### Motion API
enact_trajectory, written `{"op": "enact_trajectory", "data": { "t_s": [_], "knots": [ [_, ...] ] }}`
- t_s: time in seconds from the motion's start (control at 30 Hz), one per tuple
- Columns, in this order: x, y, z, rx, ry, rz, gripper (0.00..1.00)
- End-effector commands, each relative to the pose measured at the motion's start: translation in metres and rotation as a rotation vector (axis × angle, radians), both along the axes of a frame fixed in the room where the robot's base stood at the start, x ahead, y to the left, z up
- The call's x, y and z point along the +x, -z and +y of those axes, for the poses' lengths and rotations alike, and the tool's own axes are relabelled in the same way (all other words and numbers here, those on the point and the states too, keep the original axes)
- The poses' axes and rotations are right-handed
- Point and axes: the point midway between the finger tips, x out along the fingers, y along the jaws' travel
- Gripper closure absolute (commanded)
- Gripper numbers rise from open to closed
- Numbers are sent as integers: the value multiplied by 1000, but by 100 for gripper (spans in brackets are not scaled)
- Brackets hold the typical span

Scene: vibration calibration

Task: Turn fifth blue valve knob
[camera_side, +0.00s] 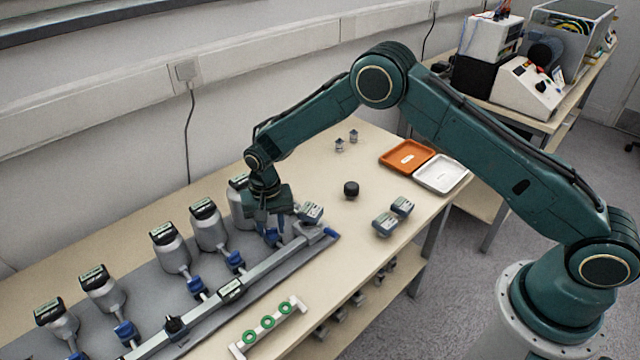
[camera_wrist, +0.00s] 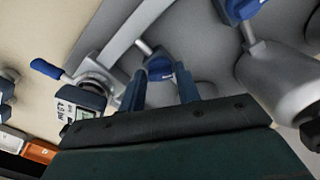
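A row of blue valve knobs runs along the grey manifold, each in front of a silver canister with a display. The knob at the far right end (camera_side: 271,238) is directly below my gripper (camera_side: 268,212). In the wrist view this blue knob (camera_wrist: 159,68) shows between and just beyond the tips of the two blue fingers of my gripper (camera_wrist: 160,80). The fingers are apart, with the knob not visibly clamped. The neighbouring blue knob (camera_side: 236,262) shows at the top of the wrist view (camera_wrist: 240,10). My gripper partly hides the rightmost canister (camera_side: 240,207).
A grey rail (camera_side: 265,268) with a blue-ended handle (camera_side: 331,234) runs before the knobs. A grey display gauge (camera_side: 311,212) stands close right of my gripper. A black knob (camera_side: 351,189), loose gauges (camera_side: 385,224), an orange tray (camera_side: 406,156) and a white tray (camera_side: 441,174) lie farther right.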

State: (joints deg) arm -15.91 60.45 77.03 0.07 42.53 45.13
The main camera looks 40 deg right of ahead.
Motion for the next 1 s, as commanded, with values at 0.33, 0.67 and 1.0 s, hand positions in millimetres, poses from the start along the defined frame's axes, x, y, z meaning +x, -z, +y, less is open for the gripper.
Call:
{"op": "enact_trajectory", "data": {
  "t_s": [0.33, 0.67, 1.0],
  "knots": [
    [0, 0, 0, 0, -8, 0, 95],
    [0, 0, 0, 1, -122, 0, 95],
    [0, 0, 0, 1, -352, 0, 95]
  ]
}}
